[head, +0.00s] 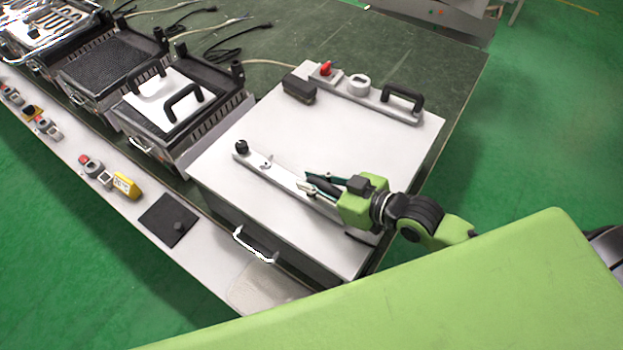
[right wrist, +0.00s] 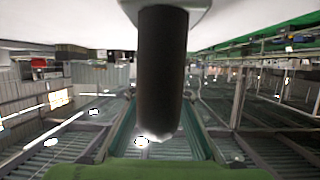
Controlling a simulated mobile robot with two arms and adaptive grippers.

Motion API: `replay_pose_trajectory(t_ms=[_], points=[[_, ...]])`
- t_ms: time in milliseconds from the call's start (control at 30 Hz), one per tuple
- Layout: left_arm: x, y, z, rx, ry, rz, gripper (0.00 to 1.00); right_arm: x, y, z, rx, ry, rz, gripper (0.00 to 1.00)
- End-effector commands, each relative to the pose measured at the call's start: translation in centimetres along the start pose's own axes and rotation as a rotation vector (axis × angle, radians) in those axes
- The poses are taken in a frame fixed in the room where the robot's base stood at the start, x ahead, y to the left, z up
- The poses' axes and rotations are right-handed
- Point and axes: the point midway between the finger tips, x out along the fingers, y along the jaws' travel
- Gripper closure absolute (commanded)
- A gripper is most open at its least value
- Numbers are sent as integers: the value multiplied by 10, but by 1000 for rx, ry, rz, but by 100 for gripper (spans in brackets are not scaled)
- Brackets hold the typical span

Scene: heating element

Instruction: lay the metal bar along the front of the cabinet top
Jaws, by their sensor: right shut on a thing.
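The metal bar (head: 275,170) is a long, narrow silver strip at the front of the white cabinet top (head: 330,140), roughly parallel to the front edge. A black knob (head: 241,147) stands at its left end. My right gripper (head: 309,183) is over the right part of the bar, reaching in from the right. It is shut on a dark cylindrical grip (right wrist: 162,70), which shows between the fingers in the right wrist view. The gripper hides the bar's right part; whether the bar fully touches the top I cannot tell. My left gripper is not in view.
At the back of the cabinet top are a black box (head: 299,88), a red knob (head: 326,69), a white round part (head: 359,83) and a black handle (head: 402,97). Grill-like units (head: 165,105) stand to the left. The middle of the top is clear.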

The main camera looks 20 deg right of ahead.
Motion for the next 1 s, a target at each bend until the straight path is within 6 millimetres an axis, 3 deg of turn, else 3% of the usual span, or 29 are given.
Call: replay_pose_trajectory(t_ms=[67, 100, 167, 567, 1000], points=[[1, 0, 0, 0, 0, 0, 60, 1, 0, 0, 0, 3, 0, 100], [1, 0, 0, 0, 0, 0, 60, 1, 0, 2, 0, 0, 0, 79], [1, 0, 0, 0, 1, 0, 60, 1, 0, 1, 0, 0, 0, 67], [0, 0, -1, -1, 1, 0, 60, -2, 0, 0, 0, -1, 0, 67], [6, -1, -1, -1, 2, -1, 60, -67, -1, 2, -1, -6, -1, 67]])
